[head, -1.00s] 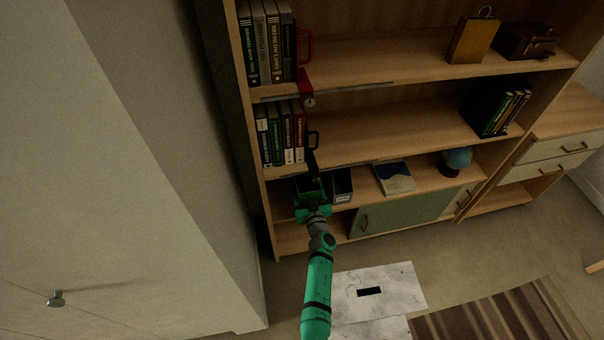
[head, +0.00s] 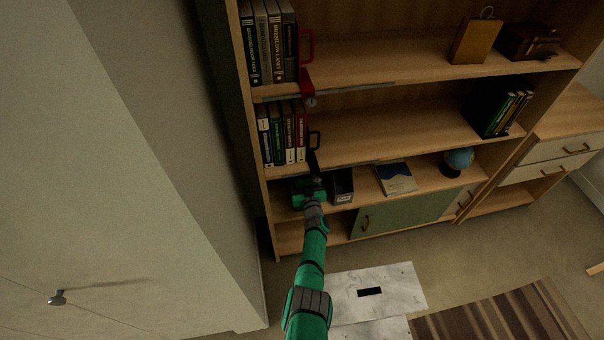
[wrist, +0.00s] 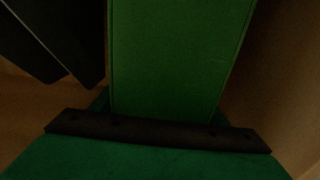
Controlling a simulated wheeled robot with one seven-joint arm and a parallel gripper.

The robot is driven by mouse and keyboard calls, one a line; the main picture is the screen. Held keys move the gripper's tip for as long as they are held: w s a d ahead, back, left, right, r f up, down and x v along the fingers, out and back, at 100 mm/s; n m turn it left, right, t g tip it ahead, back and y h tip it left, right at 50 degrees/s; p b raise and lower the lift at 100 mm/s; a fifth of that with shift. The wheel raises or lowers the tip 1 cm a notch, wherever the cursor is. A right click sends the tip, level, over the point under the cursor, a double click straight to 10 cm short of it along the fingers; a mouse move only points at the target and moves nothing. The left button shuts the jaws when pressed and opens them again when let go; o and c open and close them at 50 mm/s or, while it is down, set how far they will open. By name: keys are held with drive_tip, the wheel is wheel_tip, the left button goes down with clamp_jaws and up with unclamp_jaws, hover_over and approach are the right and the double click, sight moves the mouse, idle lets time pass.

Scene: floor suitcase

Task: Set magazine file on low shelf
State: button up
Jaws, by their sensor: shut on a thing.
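My gripper (head: 310,191) reaches into the low shelf (head: 365,189) at its left end, above the bottom cabinet level. In the wrist view it is shut on a green magazine file (wrist: 180,55), whose flat green face runs away from the jaws. In the head view my gripper and arm mostly hide this file. Whether its base rests on the shelf board cannot be told. A dark magazine file (head: 341,187) with a pale label stands just right of my gripper. Dark panels (wrist: 50,40) show at upper left in the wrist view, apart from the green file.
A blue-and-cream book (head: 396,178) and a globe (head: 459,161) are farther right on the low shelf. Book rows and a red bracket-like piece (head: 307,82) are above. A green sliding door (head: 400,214) is below. A tall pale cabinet (head: 110,170) stands left.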

drive_tip(key=shift+a+f, duration=0.1)
drive_tip(key=shift+f, duration=0.2)
drive_tip(key=o, duration=1.7)
drive_tip(key=shift+f, duration=0.2)
drive_tip(key=shift+o, duration=0.2)
drive_tip(key=shift+r, duration=0.15)
